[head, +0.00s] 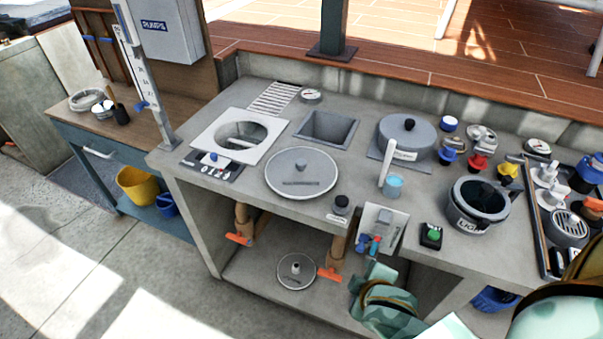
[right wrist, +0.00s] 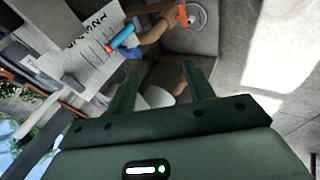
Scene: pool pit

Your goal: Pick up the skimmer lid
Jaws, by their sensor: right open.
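A round grey lid (head: 300,173) with small dark lettering, too small to read, lies flat on the counter. It is just in front of and to the right of a white square frame (head: 203,145) with a round opening, which looks like the skimmer. My right gripper (right wrist: 158,76) is open and empty in the right wrist view, its two dark green fingers apart. It is in front of the counter, below and to the right of the lid, apart from it. The lid does not show in the wrist view. My left gripper is not in view.
A white panel (head: 389,218) with red and blue parts hangs at the counter front. It also shows in the wrist view (right wrist: 93,55). A smaller disc (head: 296,284) lies on the lower shelf, near orange-handled pipes. A grey domed pot (head: 408,133) stands right of a square recess (head: 327,128).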

